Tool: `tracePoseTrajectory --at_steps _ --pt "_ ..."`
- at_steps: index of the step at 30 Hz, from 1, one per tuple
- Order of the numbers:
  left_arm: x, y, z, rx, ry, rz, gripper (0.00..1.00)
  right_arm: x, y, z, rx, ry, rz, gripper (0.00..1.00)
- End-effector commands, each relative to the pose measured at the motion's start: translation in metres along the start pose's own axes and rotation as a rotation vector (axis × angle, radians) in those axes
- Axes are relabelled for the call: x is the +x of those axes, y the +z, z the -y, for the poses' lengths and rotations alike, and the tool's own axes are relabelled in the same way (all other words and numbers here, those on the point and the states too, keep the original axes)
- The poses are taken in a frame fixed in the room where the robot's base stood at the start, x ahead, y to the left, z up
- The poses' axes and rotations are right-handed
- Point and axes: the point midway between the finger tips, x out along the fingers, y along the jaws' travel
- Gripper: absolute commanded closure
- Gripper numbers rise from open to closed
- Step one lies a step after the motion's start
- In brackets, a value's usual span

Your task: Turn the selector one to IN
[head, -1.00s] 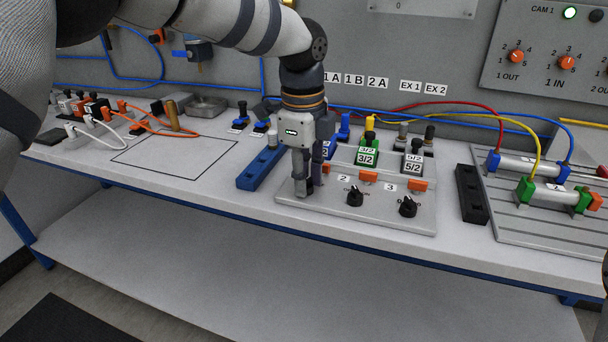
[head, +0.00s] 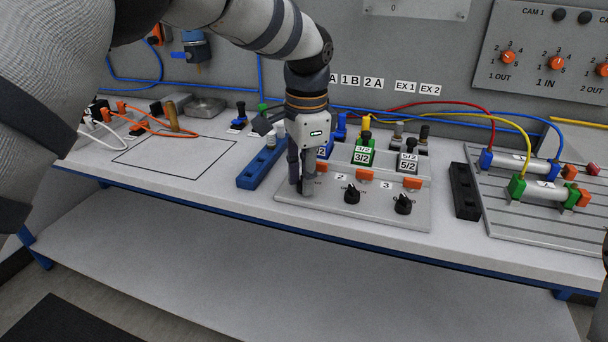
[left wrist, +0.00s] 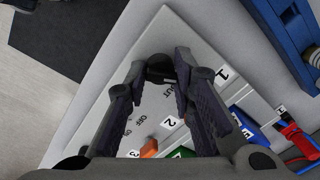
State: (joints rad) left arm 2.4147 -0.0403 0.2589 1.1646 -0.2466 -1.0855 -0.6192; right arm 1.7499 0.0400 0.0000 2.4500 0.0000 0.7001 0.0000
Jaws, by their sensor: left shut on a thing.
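My left gripper (head: 302,190) points down at the left end of the grey selector panel (head: 380,212). In the left wrist view its two fingers (left wrist: 160,76) are closed on a black knob, selector one (left wrist: 161,68), near the panel's edge. The gripper hides this knob in the head view. Part of a printed label ending in "OUT" shows beside the knob in the wrist view; I cannot read its pointer position. Selector two (head: 351,194) and selector three (head: 403,204) stand free to the right, with OFF labels in the wrist view.
Cylinders (head: 536,188) lie further right.

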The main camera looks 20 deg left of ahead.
Motion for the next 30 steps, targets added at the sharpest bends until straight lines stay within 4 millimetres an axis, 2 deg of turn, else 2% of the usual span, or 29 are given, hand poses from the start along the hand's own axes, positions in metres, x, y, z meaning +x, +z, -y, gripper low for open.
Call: tracePoseTrajectory --at_steps 20,21,23,30 --pt "0.0013 0.0004 -0.0004 -0.057 0.002 0.006 1.0 0.0 0.0 0.0 0.0 0.0 0.0 0.6" --pt "0.0013 0.0004 -0.0004 -0.057 0.002 0.006 0.73 0.0 0.0 0.0 0.0 0.0 0.0 0.6" --pt "0.0013 0.0004 -0.0004 -0.057 0.002 0.006 0.59 0.0 0.0 0.0 0.0 0.0 0.0 0.6" --pt "0.0006 0.0001 -0.0002 -0.057 0.001 0.005 0.57 -0.0001 -0.0001 0.0 0.0 0.0 0.0 0.6"
